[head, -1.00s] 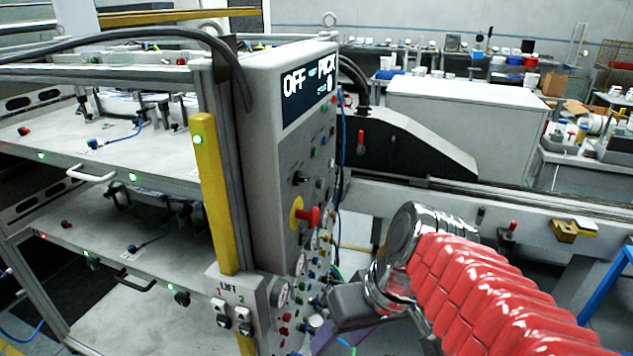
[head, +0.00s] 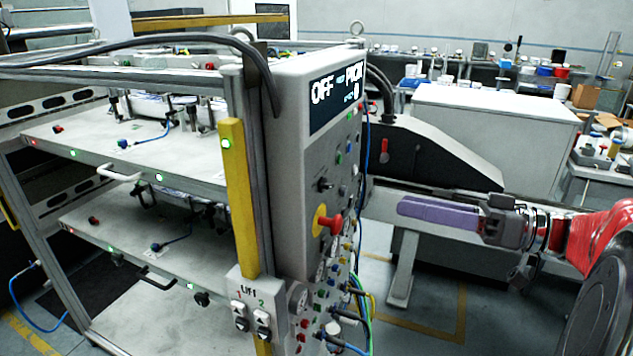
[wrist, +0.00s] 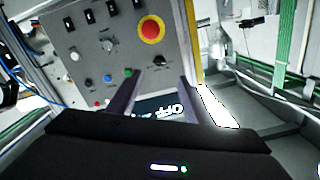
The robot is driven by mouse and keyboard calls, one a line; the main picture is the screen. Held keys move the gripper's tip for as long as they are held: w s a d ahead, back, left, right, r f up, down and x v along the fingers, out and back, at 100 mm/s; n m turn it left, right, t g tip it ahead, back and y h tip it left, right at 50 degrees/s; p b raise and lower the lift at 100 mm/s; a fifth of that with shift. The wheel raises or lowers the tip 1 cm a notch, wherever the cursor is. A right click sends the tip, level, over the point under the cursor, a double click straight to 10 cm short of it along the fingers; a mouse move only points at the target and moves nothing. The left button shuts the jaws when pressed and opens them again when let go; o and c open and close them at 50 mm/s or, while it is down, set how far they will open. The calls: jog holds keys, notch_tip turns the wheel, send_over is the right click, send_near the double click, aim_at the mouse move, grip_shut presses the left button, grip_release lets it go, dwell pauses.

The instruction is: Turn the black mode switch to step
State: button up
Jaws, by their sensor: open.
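The black mode switch (head: 324,184) is on the grey control panel (head: 290,150), above a red button on a yellow plate. Its pointer setting is too small to read. The panel display (head: 336,98) shows OFF and another word, partly legible. My gripper (head: 400,208) is right of the panel, apart from it, with its purple fingers pointing left; they look edge-on there. In the wrist view the panel appears upside down, and my gripper (wrist: 160,82) shows two spread fingers with nothing held. A dark knob (wrist: 159,61) shows between and beyond them.
The red stop button (head: 335,222) sticks out just below the switch. Other knobs, buttons and cables crowd the panel's lower part. A yellow post (head: 239,195) stands at the panel's left edge. Open space lies between my fingers and the panel.

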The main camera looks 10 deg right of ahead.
aim_at(332, 187)
jog(key=shift+d+r, duration=0.15)
jog(key=shift+d, duration=0.05)
jog(key=shift+x, duration=6.9)
jog(key=shift+w+r, duration=0.1)
jog(key=shift+c, duration=0.3)
jog(key=c, duration=0.9)
jog(key=shift+a, duration=0.15)
jog(key=shift+c, duration=0.5)
jog(key=shift+d, duration=0.2)
